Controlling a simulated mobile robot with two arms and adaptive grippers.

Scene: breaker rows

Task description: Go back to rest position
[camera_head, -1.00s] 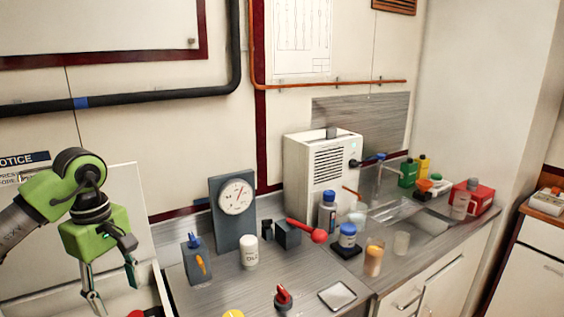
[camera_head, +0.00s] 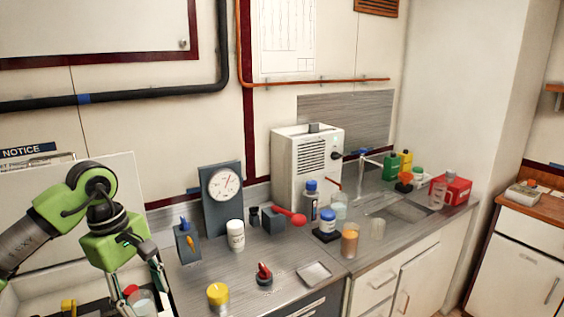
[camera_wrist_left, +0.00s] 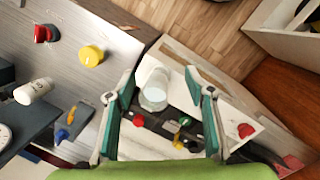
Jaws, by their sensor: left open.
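My left gripper (camera_wrist_left: 164,95) is open, pointing downward at the left of the head view, where its green body and fingers (camera_head: 138,285) hang beside the worktop. In the left wrist view, a clear glass or jar (camera_wrist_left: 155,90) shows between the spread fingers, below them. I cannot tell whether the fingers touch it. Nothing appears to be gripped. My right gripper is in neither view.
The metal counter (camera_head: 230,265) holds a dial gauge (camera_head: 224,186), a white bottle (camera_head: 236,235), a yellow-capped jar (camera_head: 217,295), a red switch (camera_head: 264,274) and a white machine (camera_head: 306,165). A red knob (camera_wrist_left: 246,130) shows in the left wrist view.

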